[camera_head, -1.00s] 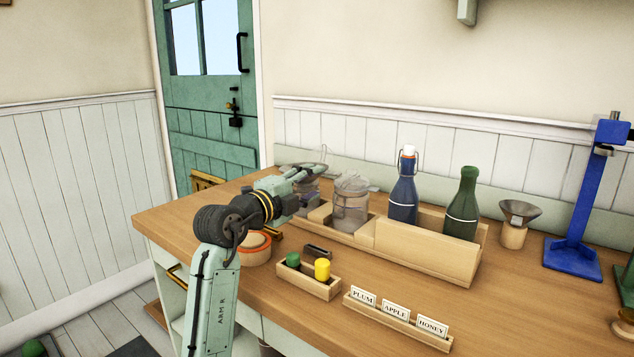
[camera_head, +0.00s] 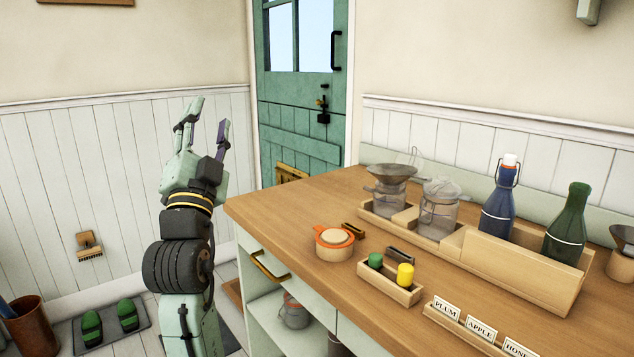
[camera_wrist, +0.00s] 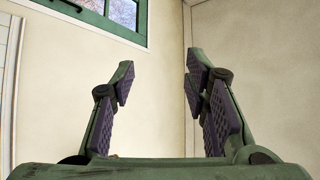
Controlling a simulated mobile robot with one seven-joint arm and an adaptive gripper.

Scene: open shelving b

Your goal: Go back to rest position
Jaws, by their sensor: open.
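My gripper (camera_head: 207,128) is raised and points up, left of the wooden counter, in front of the white panelled wall. Its fingers are spread and hold nothing. In the wrist view my gripper (camera_wrist: 158,85) also shows two parted fingers with dark pads and an empty gap, with a plain cream wall corner behind. The gripper touches nothing that I can see.
The counter (camera_head: 290,208) stands to the right. It bears a wooden rack (camera_head: 520,262) with jars and bottles, a small tray (camera_head: 400,290) and an orange-rimmed round container (camera_head: 333,243). A green door (camera_head: 303,115) is behind. Slippers (camera_head: 128,314) lie on a floor mat.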

